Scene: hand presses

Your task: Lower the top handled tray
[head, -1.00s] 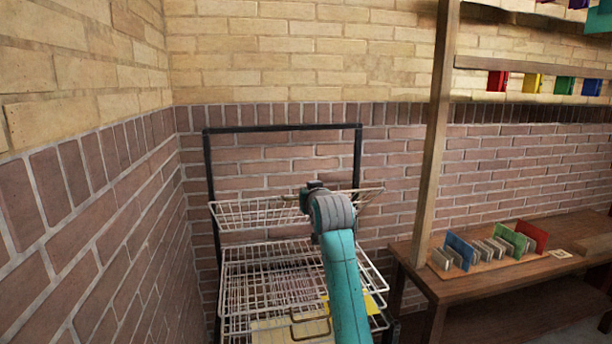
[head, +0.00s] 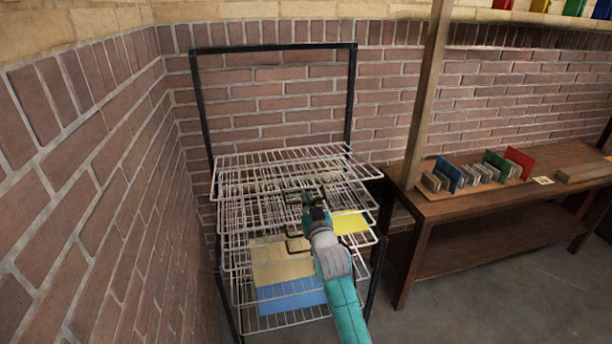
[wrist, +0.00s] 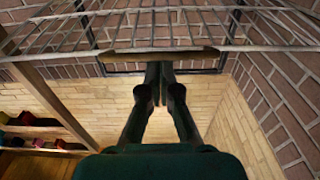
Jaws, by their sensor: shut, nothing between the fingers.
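The top handled tray (head: 262,172) is a white wire rack on a black frame in the head view. It lies close to level above the lower trays. My gripper (head: 313,202) is at its front side, with the fingers shut and empty. In the wrist view the tray's wires (wrist: 185,28) cross the upper part. A brown handle bar (wrist: 195,54) runs across right at the fingertips of my gripper (wrist: 160,72). I cannot tell whether they touch. The handle is small and partly hidden by my gripper in the head view.
Lower wire trays hold a yellow sheet (head: 349,223), a tan sheet (head: 280,263) and a blue sheet (head: 290,296). The black frame (head: 352,95) stands against brick walls. A wooden bench (head: 480,205) with coloured cards is at the right. Floor is clear in front of the bench.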

